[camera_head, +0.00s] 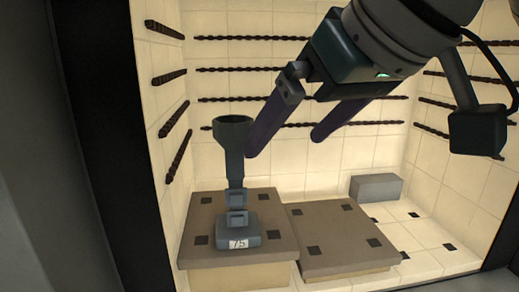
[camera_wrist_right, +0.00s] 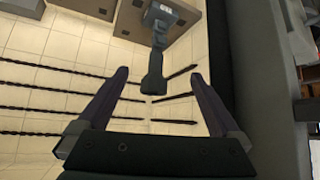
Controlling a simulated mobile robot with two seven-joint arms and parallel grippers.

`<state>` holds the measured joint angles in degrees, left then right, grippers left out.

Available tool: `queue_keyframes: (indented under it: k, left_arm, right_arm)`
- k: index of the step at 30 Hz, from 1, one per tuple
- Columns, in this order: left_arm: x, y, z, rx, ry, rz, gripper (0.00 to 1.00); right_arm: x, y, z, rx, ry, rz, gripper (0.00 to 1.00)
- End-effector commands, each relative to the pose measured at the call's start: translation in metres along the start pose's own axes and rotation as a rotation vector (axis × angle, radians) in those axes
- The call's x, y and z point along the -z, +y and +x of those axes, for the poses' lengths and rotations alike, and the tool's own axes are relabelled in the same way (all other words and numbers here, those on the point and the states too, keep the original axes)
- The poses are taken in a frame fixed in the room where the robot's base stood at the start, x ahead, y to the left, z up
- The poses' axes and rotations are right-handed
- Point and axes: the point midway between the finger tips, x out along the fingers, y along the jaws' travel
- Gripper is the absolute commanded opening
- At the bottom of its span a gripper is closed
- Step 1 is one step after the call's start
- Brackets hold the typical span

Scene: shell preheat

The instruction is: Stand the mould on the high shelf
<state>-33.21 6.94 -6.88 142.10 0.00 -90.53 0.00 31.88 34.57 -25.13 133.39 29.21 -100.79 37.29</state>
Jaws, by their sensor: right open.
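The mould (camera_head: 235,165) is a dark grey-green piece with a square base marked 75, a narrow stem and a cup-like top. It stands upright on the left, higher shelf (camera_head: 197,218), a grey-brown slab with dark square patches. My right gripper (camera_head: 285,142) is open, its two purple fingers reaching down from the upper right. In the head view one fingertip is close to the right of the mould's upper part; I cannot tell whether they touch. In the right wrist view the mould (camera_wrist_right: 157,37) shows between and beyond the spread fingers. My left gripper is out of view.
A lower slab (camera_head: 335,235) with dark patches lies to the right, its top empty. A grey block (camera_head: 376,188) sits at the back right. Dark twisted rods (camera_head: 250,98) line the tiled walls (camera_head: 300,20). A dark frame edge (camera_head: 105,120) bounds the left side.

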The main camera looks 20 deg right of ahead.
Motion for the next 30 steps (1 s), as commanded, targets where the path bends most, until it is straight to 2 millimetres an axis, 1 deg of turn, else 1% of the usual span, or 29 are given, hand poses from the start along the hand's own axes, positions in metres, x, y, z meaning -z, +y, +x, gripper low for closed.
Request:
queue_keyframes:
  k: [5,6,8,9,11,12,14,15,18,21,24,30]
  left_arm:
    - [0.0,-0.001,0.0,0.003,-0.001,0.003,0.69]
    - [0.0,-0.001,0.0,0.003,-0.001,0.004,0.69]
    - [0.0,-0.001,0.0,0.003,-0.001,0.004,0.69]
    - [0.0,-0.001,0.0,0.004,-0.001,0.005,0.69]
    - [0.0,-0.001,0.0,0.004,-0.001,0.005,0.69]
    - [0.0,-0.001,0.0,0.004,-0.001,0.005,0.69]
    - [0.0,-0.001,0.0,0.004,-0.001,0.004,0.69]
    - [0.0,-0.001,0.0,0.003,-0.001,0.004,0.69]
    - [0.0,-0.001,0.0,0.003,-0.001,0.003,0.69]
    - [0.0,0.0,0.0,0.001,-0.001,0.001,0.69]
    - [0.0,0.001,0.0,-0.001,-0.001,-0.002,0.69]
    - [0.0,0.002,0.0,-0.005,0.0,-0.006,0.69]
  right_arm:
    - [-0.061,-0.019,0.021,0.058,-0.086,-0.02,1.0]
    - [-0.078,-0.022,0.025,0.067,-0.108,-0.022,1.0]
    - [-0.104,-0.026,0.028,0.076,-0.144,-0.025,1.0]
    - [-0.123,-0.027,0.03,0.078,-0.169,-0.025,1.0]
    - [-0.15,-0.028,0.03,0.075,-0.21,-0.026,1.0]
    - [-0.169,-0.027,0.029,0.069,-0.24,-0.026,1.0]
    - [-0.196,-0.025,0.026,0.057,-0.285,-0.026,1.0]
    - [-0.213,-0.024,0.023,0.048,-0.313,-0.028,1.0]
    - [-0.248,-0.019,0.014,0.022,-0.382,-0.035,1.0]
    - [-0.272,-0.015,0.006,0.002,-0.428,-0.043,1.0]
    - [-0.283,-0.012,0.002,-0.009,-0.454,-0.05,1.0]
    - [-0.286,-0.011,0.001,-0.012,-0.459,-0.053,1.0]
